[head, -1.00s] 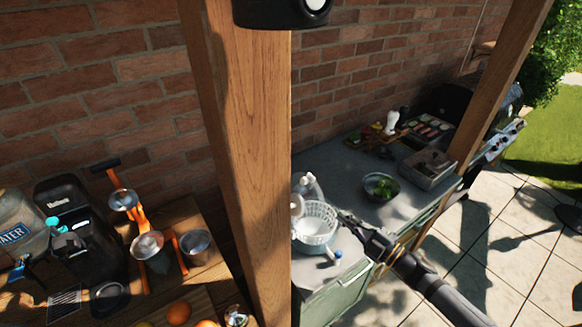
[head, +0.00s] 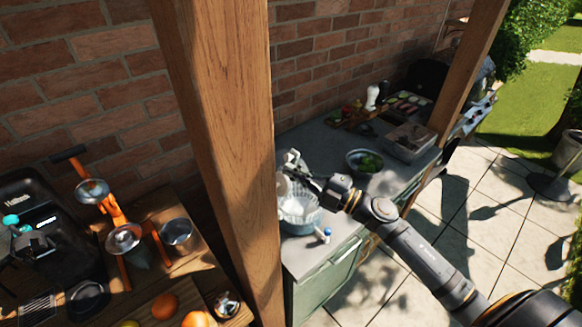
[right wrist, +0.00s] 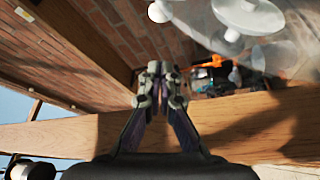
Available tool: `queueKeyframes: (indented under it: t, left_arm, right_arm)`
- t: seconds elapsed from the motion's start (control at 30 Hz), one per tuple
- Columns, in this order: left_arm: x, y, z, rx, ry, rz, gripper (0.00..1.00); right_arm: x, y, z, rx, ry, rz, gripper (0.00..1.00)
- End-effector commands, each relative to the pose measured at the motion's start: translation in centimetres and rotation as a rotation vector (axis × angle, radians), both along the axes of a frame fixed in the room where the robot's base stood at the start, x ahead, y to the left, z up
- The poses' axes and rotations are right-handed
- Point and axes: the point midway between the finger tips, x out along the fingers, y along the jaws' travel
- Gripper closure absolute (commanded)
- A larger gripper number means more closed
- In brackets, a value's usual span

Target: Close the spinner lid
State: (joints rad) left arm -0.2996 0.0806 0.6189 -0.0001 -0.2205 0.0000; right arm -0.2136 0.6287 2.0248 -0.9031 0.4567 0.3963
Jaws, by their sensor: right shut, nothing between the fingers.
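The salad spinner (head: 299,222) stands on the grey counter just right of the wooden post, its pale basket inside a bluish bowl. Its lid is raised at the back of the bowl, partly hidden by the post and my gripper. In the right wrist view the clear lid (right wrist: 285,45) with white round parts shows at the top right. My right gripper (head: 290,170) is shut and empty, above the bowl and close to the lid; I cannot tell if they touch. It also shows in the right wrist view (right wrist: 160,72). My left gripper is not in view.
The wooden post (head: 222,150) rises close to the spinner's left. A bowl of greens (head: 365,162) stands right of my gripper. A blue-white small item (head: 323,235) lies in front of the spinner. A wooden table with an orange juicer (head: 118,215) is at the left.

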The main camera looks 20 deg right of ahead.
Motion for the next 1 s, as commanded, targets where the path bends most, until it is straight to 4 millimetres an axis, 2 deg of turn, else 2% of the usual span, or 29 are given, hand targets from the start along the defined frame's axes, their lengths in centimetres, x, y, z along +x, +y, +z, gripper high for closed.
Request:
queueKeyframes:
  t: [0.03,0.33,0.37,0.4,0.6,1.0]
  left_arm:
    - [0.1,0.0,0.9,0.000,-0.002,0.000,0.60]
    - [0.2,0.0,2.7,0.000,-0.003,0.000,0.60]
    - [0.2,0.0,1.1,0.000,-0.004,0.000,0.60]
    - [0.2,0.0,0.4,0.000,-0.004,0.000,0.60]
    - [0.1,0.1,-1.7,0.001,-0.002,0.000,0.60]
    - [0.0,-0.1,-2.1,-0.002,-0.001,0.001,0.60]
  right_arm:
    - [0.5,0.4,0.8,0.006,-0.003,-0.003,1.00]
    - [3.1,2.8,1.1,0.004,0.004,0.000,1.00]
    - [3.2,2.2,-0.2,-0.005,0.005,0.002,1.00]
    - [3.4,1.8,-0.6,-0.008,0.005,0.002,1.00]
    - [4.1,0.0,-1.1,-0.006,0.004,0.001,1.00]
    - [4.4,-0.7,-0.8,-0.002,0.005,0.001,1.00]
